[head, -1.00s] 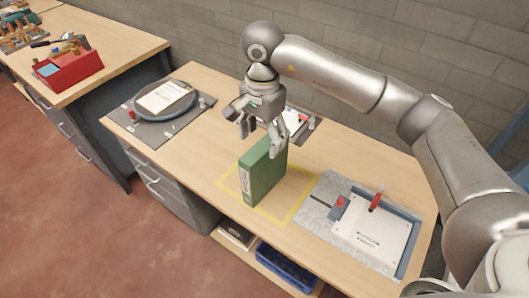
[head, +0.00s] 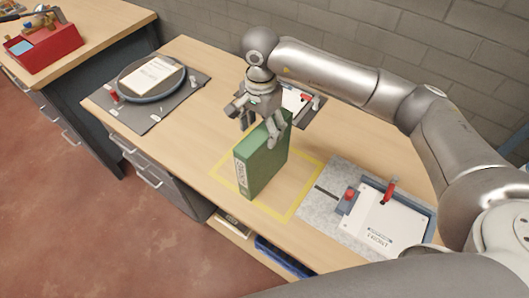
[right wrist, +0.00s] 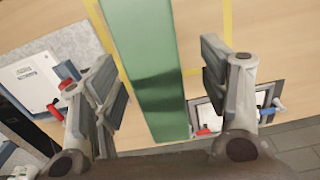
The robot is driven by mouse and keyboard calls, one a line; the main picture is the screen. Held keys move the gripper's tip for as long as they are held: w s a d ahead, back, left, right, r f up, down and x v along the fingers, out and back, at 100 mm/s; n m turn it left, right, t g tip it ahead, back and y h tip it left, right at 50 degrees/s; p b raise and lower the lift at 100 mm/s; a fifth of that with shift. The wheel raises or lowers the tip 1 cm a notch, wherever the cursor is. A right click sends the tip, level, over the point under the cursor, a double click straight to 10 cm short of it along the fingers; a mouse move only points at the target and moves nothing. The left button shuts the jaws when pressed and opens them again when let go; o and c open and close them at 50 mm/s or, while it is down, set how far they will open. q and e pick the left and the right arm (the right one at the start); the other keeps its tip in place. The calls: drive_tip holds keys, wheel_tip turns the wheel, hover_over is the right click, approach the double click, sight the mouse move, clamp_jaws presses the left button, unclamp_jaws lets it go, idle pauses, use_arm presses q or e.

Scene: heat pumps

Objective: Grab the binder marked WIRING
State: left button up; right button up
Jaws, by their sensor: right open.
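A green binder (head: 264,160) stands upright on the workbench inside a yellow outlined square; the lettering on its pale spine label (head: 241,177) is too small to read surely. My right gripper (head: 258,121) is open at the binder's top edge, pointing down, with one finger on each side. In the right wrist view, the binder (right wrist: 147,65) runs between the two open fingers of the right gripper (right wrist: 160,82), with a gap visible on both sides. My left gripper is not in view.
A white panel in a tray (head: 383,220) with red clamps lies right of the binder. Another fixture (head: 296,98) lies behind my gripper. A round dark dish (head: 150,82) with a pale block is at the left. A red toolbox (head: 43,47) sits on the other bench.

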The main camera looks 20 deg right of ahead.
sight(264, 156)
drive_tip(key=shift+s+f, duration=0.1)
drive_tip(key=shift+f, duration=0.15)
drive_tip(key=f+p, duration=0.2)
drive_tip(key=f, duration=0.1)
drive_tip(key=f+p, duration=0.1)
drive_tip(key=shift+d+f, duration=0.4)
drive_tip(key=shift+f, duration=0.3)
drive_tip(key=shift+c, duration=0.4)
clamp_jaws()
drive_tip(key=shift+r, duration=0.1)
